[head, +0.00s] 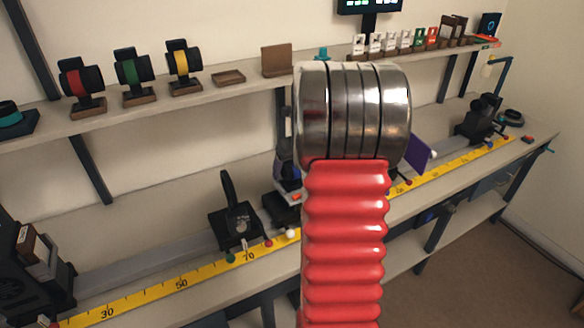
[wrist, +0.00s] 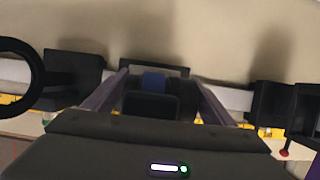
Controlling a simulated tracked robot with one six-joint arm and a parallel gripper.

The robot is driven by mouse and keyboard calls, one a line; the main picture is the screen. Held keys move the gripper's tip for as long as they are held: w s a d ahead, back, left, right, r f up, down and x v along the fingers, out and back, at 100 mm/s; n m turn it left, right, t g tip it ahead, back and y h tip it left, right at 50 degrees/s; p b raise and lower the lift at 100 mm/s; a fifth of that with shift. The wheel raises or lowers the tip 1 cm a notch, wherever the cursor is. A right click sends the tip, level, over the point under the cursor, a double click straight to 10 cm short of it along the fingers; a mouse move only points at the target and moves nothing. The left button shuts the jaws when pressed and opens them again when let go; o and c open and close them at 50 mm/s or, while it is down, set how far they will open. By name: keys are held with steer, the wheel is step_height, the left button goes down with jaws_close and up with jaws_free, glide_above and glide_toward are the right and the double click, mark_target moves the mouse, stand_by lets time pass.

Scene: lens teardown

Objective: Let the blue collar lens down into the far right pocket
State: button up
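In the wrist view a small blue part (wrist: 153,82), likely the blue collar of the lens, shows just behind a dark rounded body (wrist: 150,106). Both lie between the two fingers of my gripper (wrist: 157,77). The fingers stand apart on either side, and I cannot tell whether they touch the lens. A dark holder (wrist: 128,66) sits just beyond the fingertips. In the head view my red ribbed arm and its metal rings hide the gripper and the lens. I cannot make out the far right pocket.
A yellow ruler (head: 181,283) runs along the bench. A black mount (head: 238,226) and a purple plate (head: 419,153) stand near it. In the wrist view dark mounts flank my gripper.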

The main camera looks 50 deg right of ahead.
steer(key=shift+o, duration=0.8)
steer(key=v, duration=1.3)
steer(key=shift+s+r, duration=0.3)
steer(key=shift+r, duration=0.05)
